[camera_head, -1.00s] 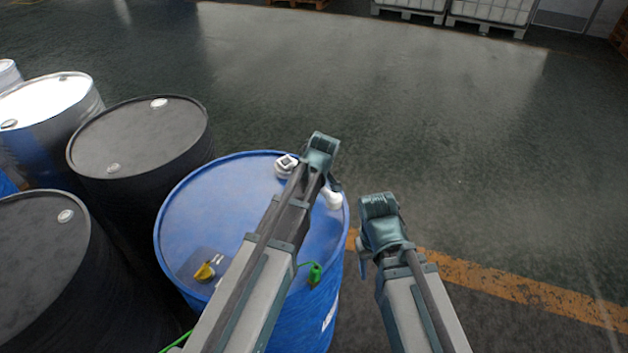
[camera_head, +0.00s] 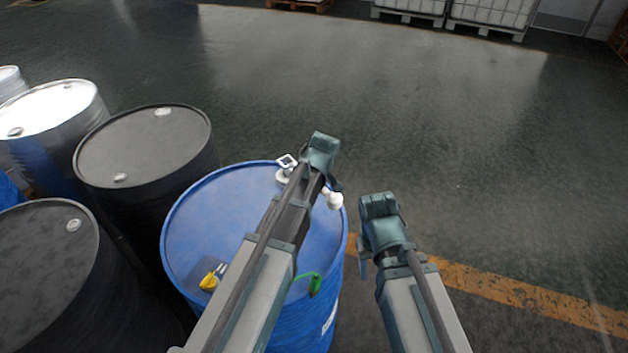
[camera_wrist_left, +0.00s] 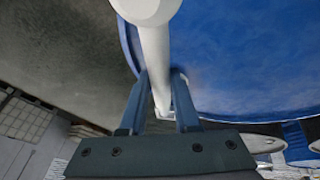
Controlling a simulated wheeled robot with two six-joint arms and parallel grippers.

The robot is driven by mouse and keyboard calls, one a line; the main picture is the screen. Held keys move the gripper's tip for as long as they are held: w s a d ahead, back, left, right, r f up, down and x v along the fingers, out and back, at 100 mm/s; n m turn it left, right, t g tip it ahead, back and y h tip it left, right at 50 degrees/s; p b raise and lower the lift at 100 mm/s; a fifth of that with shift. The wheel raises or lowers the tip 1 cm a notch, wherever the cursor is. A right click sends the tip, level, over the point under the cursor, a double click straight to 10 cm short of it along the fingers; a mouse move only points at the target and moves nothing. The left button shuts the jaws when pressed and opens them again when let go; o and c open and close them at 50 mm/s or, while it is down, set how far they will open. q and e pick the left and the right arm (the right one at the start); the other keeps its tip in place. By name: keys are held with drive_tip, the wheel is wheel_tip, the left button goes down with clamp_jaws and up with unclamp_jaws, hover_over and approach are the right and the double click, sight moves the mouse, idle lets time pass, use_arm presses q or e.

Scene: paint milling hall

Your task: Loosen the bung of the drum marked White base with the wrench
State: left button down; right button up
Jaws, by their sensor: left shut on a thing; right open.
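The blue drum (camera_head: 225,215) stands below my left arm. A white label (camera_head: 330,318) shows on its side, too small to read. A white wrench has a square ring head (camera_head: 287,161) at the drum's far rim and a round knob (camera_head: 334,200) to the right of my arm. A white round fitting, probably the bung (camera_head: 282,177), shows just below the ring head, which looks apart from it. My left gripper (camera_wrist_left: 160,80) is shut on the wrench's white bar; my arm hides the middle in the head view. My right gripper (camera_head: 364,262) is open and empty, right of the drum.
A yellow item (camera_head: 210,281) on a dark patch and a green clamp (camera_head: 315,285) with a green cable are on the blue drum. Black drums (camera_head: 140,150) and a silver-topped drum (camera_head: 50,105) crowd the left. Floor is free beyond and right.

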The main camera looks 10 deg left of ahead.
use_arm(q)
wheel_tip(320, 180, up, 5)
drive_tip(key=p, duration=0.5)
drive_tip(key=shift+r, duration=0.1)
